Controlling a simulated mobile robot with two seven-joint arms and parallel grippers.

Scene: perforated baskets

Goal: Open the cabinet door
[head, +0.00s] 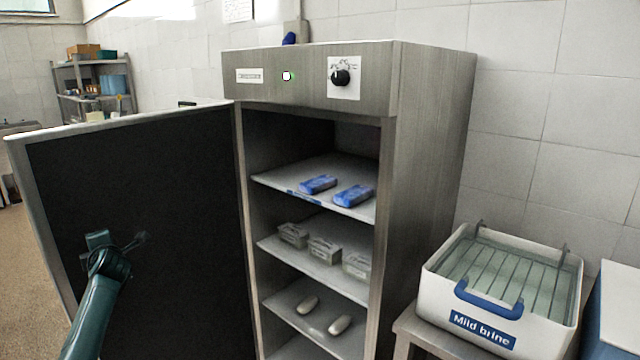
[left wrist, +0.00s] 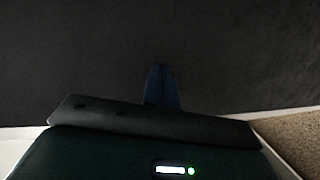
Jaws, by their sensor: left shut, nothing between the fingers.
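The metal cabinet (head: 425,150) stands in the middle of the head view. Its door (head: 150,200) is swung wide open to the left, with its dark inner face towards me. My left gripper (head: 138,240) is in front of that inner face, shut and empty. In the left wrist view the shut fingers (left wrist: 161,85) point at the dark door panel (left wrist: 80,60); I cannot tell whether they touch it. The door's handle is hidden. My right gripper is not in view.
Shelves inside hold blue packs (head: 318,184), small boxes (head: 324,249) and pale oval items (head: 340,324). A white "Mild brine" basket (head: 440,280) stands on a low table (head: 410,325) to the right. A storage rack (head: 90,68) is at the far left.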

